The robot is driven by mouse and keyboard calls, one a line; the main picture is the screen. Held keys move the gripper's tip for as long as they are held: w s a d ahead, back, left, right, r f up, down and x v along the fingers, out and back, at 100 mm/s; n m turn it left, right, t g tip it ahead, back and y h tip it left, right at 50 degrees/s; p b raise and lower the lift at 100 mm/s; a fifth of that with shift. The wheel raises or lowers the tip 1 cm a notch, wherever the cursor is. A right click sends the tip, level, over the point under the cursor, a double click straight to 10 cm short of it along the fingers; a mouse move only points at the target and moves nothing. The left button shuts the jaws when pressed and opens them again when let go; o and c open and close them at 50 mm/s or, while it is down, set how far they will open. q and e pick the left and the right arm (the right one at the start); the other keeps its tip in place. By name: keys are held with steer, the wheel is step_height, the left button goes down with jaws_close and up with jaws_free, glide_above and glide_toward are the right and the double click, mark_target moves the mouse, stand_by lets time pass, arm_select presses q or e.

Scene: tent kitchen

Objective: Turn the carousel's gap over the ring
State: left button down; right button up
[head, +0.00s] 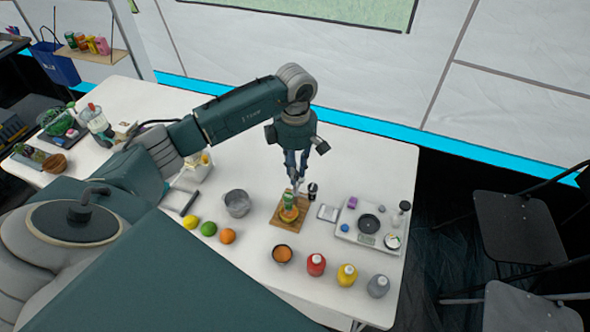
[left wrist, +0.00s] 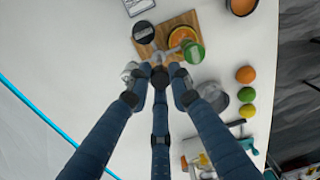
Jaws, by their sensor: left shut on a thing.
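A wooden board (head: 286,222) lies on the white table; it also shows in the left wrist view (left wrist: 178,22). On it sits a round orange piece (left wrist: 182,36), which I take to be part of the carousel, with a green-topped piece (left wrist: 195,52) at its edge. In the head view the green piece (head: 290,199) stands just below my fingertips. My left gripper (head: 296,183) points down over the board, shut on a small pale part beside the orange piece. The fingers hide much of it. I cannot make out the gap or the ring. My right gripper is not in view.
A white tray (head: 345,236) with small items is right.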

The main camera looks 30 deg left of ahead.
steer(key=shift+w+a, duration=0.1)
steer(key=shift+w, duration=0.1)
arm_select(q)
steer(key=shift+n+b, duration=0.3)
steer(key=shift+n, duration=0.2)
steer(key=shift+n+b, duration=0.4)
steer(key=shift+n, duration=0.3)
steer(key=n+b, duration=0.1)
steer(key=n, duration=0.2)
steer(key=n+b, duration=0.2)
steer(key=n, duration=0.3)
steer(key=n+b, duration=0.1)
steer(key=n, duration=0.3)
steer(key=shift+a+t, duration=0.1)
steer(key=shift+t, duration=0.2)
steer(key=shift+r+n, duration=0.15)
steer(key=shift+n, duration=1.55)
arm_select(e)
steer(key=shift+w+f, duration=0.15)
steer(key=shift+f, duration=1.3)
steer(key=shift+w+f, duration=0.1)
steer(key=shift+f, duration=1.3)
arm_select(q)
steer(key=shift+w, duration=0.1)
